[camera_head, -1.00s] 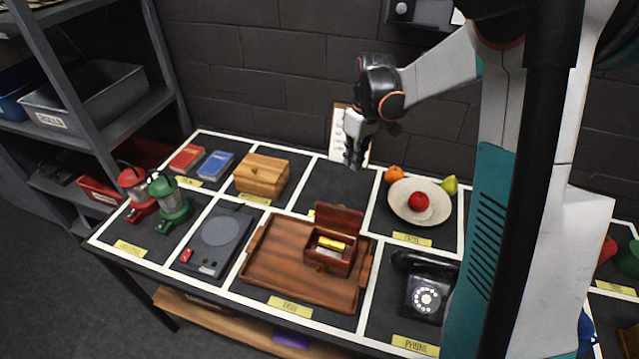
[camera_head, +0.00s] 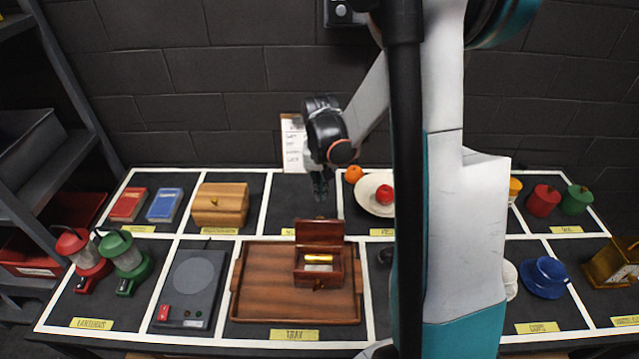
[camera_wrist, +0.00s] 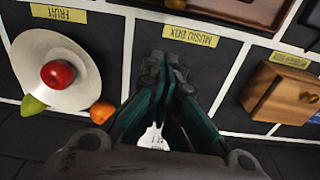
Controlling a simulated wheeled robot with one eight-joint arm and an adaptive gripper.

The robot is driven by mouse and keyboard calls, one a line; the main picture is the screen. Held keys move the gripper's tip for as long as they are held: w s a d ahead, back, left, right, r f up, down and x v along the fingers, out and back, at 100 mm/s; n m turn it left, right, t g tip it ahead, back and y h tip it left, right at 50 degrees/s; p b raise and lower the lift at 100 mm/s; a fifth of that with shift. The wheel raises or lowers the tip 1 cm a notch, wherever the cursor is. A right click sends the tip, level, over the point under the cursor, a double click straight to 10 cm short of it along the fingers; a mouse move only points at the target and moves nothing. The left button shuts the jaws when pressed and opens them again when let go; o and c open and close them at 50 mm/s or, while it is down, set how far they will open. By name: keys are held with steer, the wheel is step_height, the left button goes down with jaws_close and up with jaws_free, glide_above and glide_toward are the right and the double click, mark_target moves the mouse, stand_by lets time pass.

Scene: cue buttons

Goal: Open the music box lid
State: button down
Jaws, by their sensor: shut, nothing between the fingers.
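The music box (camera_head: 318,270) is a small reddish-brown wooden box standing on the right half of the wooden tray (camera_head: 262,283). Its lid (camera_head: 319,232) stands up at the back, and a gold cylinder (camera_head: 318,258) shows inside. My gripper (camera_head: 320,196) is shut and empty, pointing down behind the box and apart from it. In the wrist view my gripper (camera_wrist: 165,62) hangs over the bare square labelled "MUSIC BOX" (camera_wrist: 190,36). The music box itself cannot be made out in the wrist view.
A light wooden box (camera_head: 220,205) is left of the bare square. A fruit plate (camera_head: 370,195) is to its right, with an orange (camera_head: 353,174) at its edge. A grey device (camera_head: 190,288) lies left of the tray. My arm hides part of the table's middle right.

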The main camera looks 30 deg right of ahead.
mark_target(320, 229)
steer(key=s+a+f, duration=0.1)
steer(key=s+a+f+b, duration=0.1)
steer(key=s+f, duration=0.1)
steer(key=shift+f, duration=0.2)
stand_by(0.4)
steer(key=shift+a, duration=0.1)
steer(key=shift+s+a+r+t+h+b, duration=0.15)
steer(key=shift+s+a+r+t+h, duration=0.25)
steer(key=shift+s+r+t, duration=0.2)
steer(key=shift+s+a+r+t+h+b, duration=0.15)
steer(key=shift+s+a+r+t+h, duration=0.25)
steer(key=shift+s+r+t, duration=0.15)
steer(key=shift+r, duration=0.1)
